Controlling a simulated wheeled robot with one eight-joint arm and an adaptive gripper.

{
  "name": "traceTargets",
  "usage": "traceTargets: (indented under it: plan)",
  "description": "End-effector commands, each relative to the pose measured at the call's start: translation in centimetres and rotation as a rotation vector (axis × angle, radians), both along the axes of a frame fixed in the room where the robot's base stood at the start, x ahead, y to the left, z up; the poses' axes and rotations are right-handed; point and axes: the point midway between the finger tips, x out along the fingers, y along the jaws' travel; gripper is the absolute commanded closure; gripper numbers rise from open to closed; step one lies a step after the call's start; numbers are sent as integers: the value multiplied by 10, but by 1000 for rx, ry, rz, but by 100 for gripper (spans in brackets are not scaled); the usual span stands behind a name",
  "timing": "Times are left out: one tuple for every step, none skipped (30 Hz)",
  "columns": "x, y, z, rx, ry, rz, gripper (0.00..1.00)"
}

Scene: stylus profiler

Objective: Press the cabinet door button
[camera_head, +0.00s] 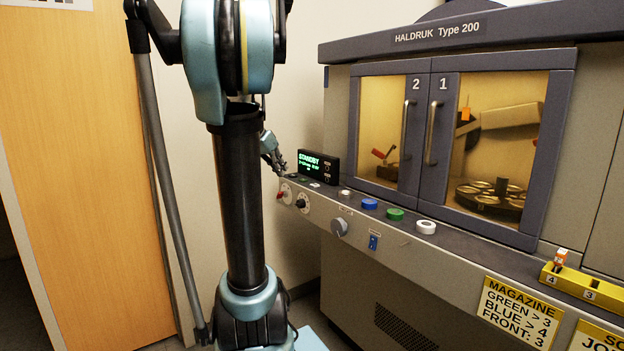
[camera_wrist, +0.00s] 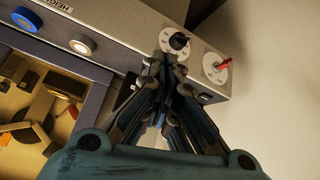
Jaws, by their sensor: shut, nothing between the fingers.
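The cabinet (camera_head: 438,65) has two closed glazed doors, door 2 (camera_head: 416,84) on the left and door 1 (camera_head: 443,84) on the right. On the ledge below them are a small whitish button (camera_head: 345,192), a blue button (camera_head: 369,204), a green button (camera_head: 395,214) and a white button (camera_head: 426,227). No readable label shows which one works the doors. My gripper (camera_head: 281,166) is shut and empty, at the ledge's far left end beside the display. In the wrist view, its fingertips (camera_wrist: 172,60) appear beside the black knob (camera_wrist: 179,41), with the whitish button (camera_wrist: 82,44) farther left.
A display (camera_head: 319,167) reading STANDBY stands on the ledge. The front panel has a red-handled switch (camera_head: 284,193), a black knob (camera_head: 302,203), a grey knob (camera_head: 339,227) and a blue switch (camera_head: 373,242). A yellow rack (camera_head: 585,285) sits at right.

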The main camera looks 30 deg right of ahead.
Motion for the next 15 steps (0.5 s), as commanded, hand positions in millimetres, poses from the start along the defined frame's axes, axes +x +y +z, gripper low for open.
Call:
traceTargets:
  plan:
    - [13,-19,8,-21,-21,-50,100]
    - [19,-30,13,-35,-34,-79,100]
    - [26,-43,18,-50,-52,-116,100]
    - [31,-52,22,-62,-64,-139,100]
    - [36,-60,25,-72,-76,-163,100]
    - [41,-71,28,-86,-91,-190,100]
    - [44,-77,31,-95,-101,-207,100]
    - [47,-83,33,-102,-110,-223,100]
    - [51,-90,35,-112,-120,-240,100]
    - [53,-94,36,-117,-126,-251,100]
    - [55,-98,38,-122,-131,-260,100]
    - [56,-102,39,-126,-137,-270,100]
    - [57,-104,39,-130,-140,-275,100]
    - [58,-105,40,-132,-142,-278,100]
    - [58,-106,40,-133,-144,-281,100]
